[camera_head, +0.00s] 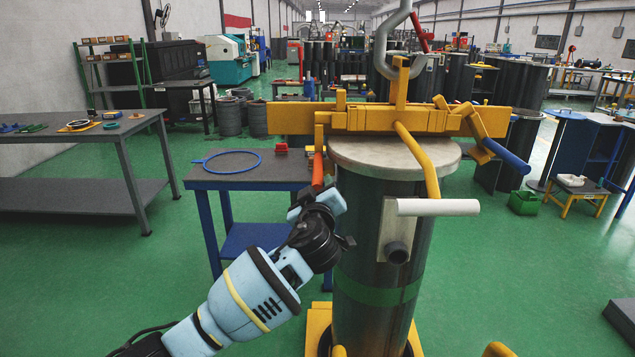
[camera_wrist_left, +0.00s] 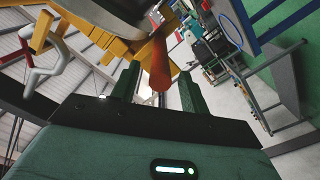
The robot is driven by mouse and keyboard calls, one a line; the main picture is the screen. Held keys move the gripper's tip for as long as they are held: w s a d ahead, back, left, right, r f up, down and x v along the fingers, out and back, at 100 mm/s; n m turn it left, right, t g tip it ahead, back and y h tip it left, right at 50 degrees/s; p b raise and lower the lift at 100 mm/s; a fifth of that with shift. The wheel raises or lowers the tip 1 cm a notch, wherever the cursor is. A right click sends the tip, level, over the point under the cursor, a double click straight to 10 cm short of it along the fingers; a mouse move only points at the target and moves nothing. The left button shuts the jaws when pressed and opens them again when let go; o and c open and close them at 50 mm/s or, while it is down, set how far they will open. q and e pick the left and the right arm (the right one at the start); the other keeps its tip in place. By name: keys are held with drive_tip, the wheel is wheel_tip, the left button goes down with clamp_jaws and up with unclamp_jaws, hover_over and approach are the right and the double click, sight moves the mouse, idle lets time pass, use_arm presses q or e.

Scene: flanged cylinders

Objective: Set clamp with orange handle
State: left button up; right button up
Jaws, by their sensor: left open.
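The clamp's orange handle (camera_head: 318,169) hangs down at the left of the yellow lifting beam (camera_head: 370,119), beside the lid of a dark flanged cylinder (camera_head: 365,250). My left gripper (camera_head: 319,192) is just below the handle, reaching up from the lower left. In the left wrist view the orange handle (camera_wrist_left: 160,68) shows between the two green fingertips of my open left gripper (camera_wrist_left: 160,76). I cannot tell whether either finger touches it. My right gripper is not in view.
A white-handled yellow lever (camera_head: 435,207) and a blue-handled clamp (camera_head: 507,155) are on the right. A grey hook (camera_head: 383,45) holds the beam. A blue table (camera_head: 235,180) with a blue ring stands behind my left arm.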

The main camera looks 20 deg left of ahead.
use_arm(q)
drive_tip(key=shift+x, duration=2)
clamp_jaws()
